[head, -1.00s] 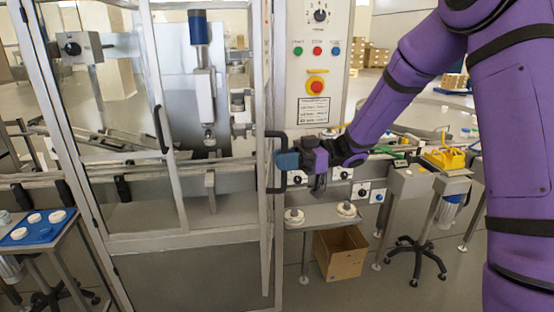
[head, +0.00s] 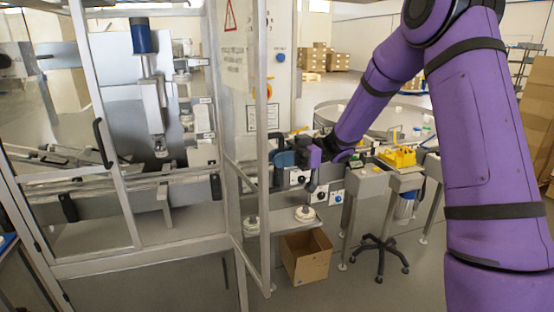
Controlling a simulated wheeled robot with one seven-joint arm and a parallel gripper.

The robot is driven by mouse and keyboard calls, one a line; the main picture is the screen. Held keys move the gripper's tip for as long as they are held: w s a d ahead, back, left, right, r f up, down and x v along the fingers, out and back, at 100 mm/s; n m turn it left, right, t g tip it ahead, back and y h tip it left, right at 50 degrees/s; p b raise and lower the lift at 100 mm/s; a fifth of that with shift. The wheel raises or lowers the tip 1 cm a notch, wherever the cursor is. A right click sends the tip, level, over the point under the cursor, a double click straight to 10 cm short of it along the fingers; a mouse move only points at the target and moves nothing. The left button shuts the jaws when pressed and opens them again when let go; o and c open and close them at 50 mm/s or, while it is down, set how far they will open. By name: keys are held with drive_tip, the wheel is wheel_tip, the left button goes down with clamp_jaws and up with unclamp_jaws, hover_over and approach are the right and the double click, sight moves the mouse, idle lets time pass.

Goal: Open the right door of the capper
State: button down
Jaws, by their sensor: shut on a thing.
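The capper's right door (head: 262,110) is a tall grey-framed clear panel with a warning sign on it. It stands swung out from the capper (head: 140,262), its free edge toward me and to the right. My gripper (head: 283,159) is at the outer side of this edge, shut on the door's dark handle (head: 277,141). The fingers and door frame hide part of the handle. The left door (head: 110,180), with its black handle (head: 103,143), looks closed.
A control panel (head: 282,85) stands behind the open door, partly hidden. A cardboard box (head: 306,262) is on the floor under a small shelf with white parts. A wheeled stand (head: 380,245) is to the right. Floor in front of the box looks free.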

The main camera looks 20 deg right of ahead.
drive_tip(key=c, duration=1.4)
unclamp_jaws()
drive_tip(key=shift+d, duration=0.1)
drive_tip(key=w+d, duration=0.1)
drive_tip(key=d, duration=0.9)
drive_tip(key=shift+d, duration=0.3)
drive_tip(key=shift+w, duration=0.1)
